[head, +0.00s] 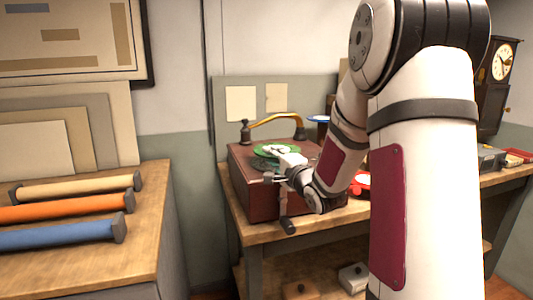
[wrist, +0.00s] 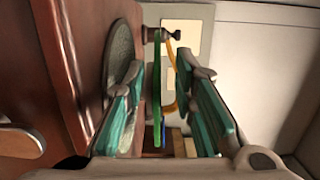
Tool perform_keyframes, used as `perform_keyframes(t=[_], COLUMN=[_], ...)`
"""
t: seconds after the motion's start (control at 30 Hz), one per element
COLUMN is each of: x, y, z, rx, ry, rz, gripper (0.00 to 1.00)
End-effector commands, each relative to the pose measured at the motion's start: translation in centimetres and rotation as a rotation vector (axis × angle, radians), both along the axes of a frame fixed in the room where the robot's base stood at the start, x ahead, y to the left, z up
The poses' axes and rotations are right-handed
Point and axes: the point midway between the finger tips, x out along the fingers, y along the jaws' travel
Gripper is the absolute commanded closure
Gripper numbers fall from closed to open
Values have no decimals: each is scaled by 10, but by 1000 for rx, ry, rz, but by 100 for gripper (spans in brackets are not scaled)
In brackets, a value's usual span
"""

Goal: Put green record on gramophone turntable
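The green record (head: 262,152) is over the top of the red-brown gramophone (head: 250,190) in the head view. In the wrist view the green record (wrist: 157,92) shows edge-on, parallel to the grey turntable (wrist: 119,72), with a visible gap between them. My gripper (head: 282,155) is at the record, and its fingers partly hide it in the head view. In the wrist view my gripper (wrist: 168,88) has its teal-padded fingers apart, one on each side of the record, with space showing between the pads and the disc.
The brass tonearm (head: 275,120) arches behind the turntable. The gramophone's crank (head: 287,224) hangs at its front. Blue (head: 319,119) and red (head: 361,184) items are to its right, partly behind my arm. A wooden counter with coloured rolls (head: 65,206) stands at left.

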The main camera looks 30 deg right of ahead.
Motion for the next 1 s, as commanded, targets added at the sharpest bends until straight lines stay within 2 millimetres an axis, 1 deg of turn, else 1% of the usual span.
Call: perform_keyframes(t=[0.03,0.1,0.2,0.3,0.43,0.67,0.77,0.87,0.97,1.0], x=[-12,-25,-41,-52,-60,-61,-61,-63,-72,-78], y=[1,3,5,7,8,10,17,29,44,51], z=[1,1,1,1,1,0,1,0,-1,-2], rx=[0,-1,0,-1,0,-14,-78,-196,-344,-403], ry=[0,1,0,0,-1,10,66,177,323,385], rz=[-2,-1,-2,0,0,-1,-10,-23,-29,-25], gripper=[75,75,75,75,75,75,75,75,75,75])
